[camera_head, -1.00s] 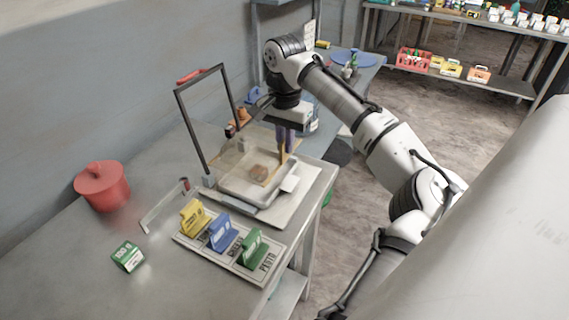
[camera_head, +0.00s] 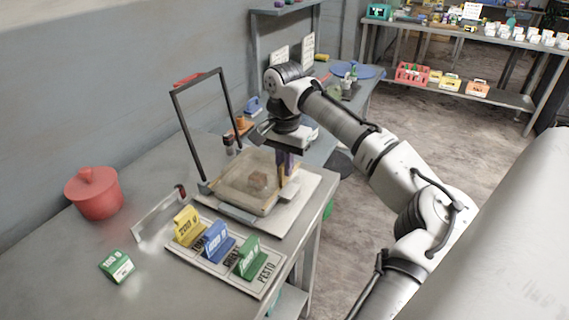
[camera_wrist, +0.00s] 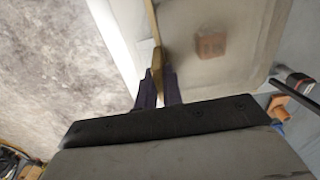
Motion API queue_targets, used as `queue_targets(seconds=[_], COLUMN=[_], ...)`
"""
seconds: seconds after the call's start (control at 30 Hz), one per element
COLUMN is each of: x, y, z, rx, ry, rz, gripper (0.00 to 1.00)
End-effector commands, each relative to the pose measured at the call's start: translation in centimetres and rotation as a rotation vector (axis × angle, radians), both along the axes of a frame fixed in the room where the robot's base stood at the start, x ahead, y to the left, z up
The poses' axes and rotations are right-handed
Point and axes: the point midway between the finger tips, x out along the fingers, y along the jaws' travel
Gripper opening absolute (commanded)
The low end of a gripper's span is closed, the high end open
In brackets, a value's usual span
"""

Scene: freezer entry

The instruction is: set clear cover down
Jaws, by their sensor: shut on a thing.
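The clear cover (camera_head: 236,184) is a see-through, faintly tan shell at the tray on the pale board. It also fills the upper right of the wrist view (camera_wrist: 238,22). A small brown block (camera_head: 258,181) shows through it, also in the wrist view (camera_wrist: 211,45). My gripper (camera_head: 286,162) is at the cover's right side, with dark purple fingers. In the wrist view, the fingers (camera_wrist: 158,86) are closed on the cover's tan edge piece. I cannot tell whether the cover's rim touches the tray or hovers just above it.
A black upright frame (camera_head: 178,118) stands behind the cover. In front is a card (camera_head: 262,281) with yellow, blue and green label stands. A red lidded pot (camera_head: 93,194) and a small green box (camera_head: 117,266) stand at left.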

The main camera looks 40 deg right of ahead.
Motion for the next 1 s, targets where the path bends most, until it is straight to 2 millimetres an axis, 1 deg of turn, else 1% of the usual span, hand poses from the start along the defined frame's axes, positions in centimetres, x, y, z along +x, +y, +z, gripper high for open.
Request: queue_targets(seconds=[0.2, 0.33, 0.37, 0.5, 0.83, 0.93, 1.0], x=[0.0, 0.0, 0.0, 0.0, 0.0, 0.0, 0.0], y=[0.0, 0.0, 0.0, 0.0, 0.0, 0.0, -0.1], z=[-0.7, -0.8, -0.8, -0.8, -0.6, 0.0, 0.8], rx=[0.001, 0.000, 0.000, 0.000, -0.001, -0.002, -0.005], ry=[-0.001, 0.000, 0.000, 0.000, 0.000, 0.000, -0.001], rz=[0.000, 0.000, 0.000, 0.000, 0.000, 0.000, -0.001], gripper=[0.00, 0.00, 0.11, 0.29, 0.30, 0.30, 0.30])
